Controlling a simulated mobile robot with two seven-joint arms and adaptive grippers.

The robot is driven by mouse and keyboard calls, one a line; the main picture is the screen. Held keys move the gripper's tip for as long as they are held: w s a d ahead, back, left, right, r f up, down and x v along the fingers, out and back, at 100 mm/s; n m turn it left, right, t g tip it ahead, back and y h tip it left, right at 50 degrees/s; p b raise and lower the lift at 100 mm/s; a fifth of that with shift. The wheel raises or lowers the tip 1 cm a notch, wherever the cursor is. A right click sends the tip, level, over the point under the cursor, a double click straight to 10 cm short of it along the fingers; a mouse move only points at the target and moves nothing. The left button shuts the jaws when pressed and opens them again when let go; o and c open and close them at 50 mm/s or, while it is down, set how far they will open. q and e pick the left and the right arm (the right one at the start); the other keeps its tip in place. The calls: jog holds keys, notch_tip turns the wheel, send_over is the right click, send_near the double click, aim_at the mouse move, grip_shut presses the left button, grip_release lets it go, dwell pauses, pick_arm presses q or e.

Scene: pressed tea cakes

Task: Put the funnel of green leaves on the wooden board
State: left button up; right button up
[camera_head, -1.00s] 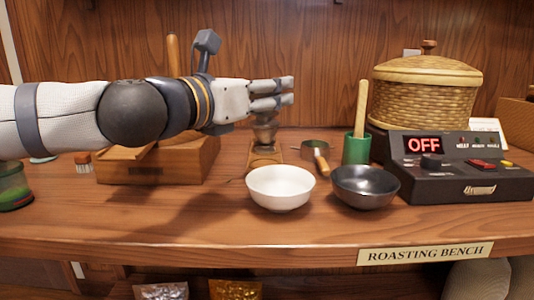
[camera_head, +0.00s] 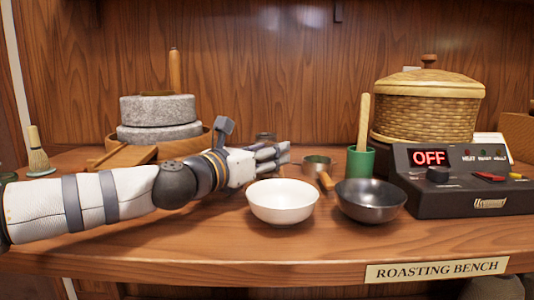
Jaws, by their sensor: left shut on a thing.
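My left gripper (camera_head: 272,160) reaches in low over the bench from the left, just behind the white bowl. Its fingers are closed around a small grey metal vessel, which I take for the funnel (camera_head: 265,137). Only the funnel's upper part shows above the fingers; its lower part is hidden by the hand. I cannot make out green leaves in it. The wooden board under it is hidden behind the hand, so I cannot tell whether the funnel touches it. My right gripper is not in view.
A white bowl (camera_head: 282,202) and dark bowl (camera_head: 369,200) stand close in front. A small strainer (camera_head: 317,164), green cup (camera_head: 360,162), lidded basket (camera_head: 428,107) and control box (camera_head: 455,190) are right. A stone mill (camera_head: 158,118) stands back left. The bench front is clear.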

pick_arm(q)
jog(key=o, duration=0.9)
jog(key=shift+f, duration=0.15)
jog(key=shift+c, duration=0.2)
jog(key=shift+o, duration=0.2)
jog(key=shift+s+a+r, duration=0.15)
jog(key=shift+r, duration=0.1)
jog(key=v, duration=0.7)
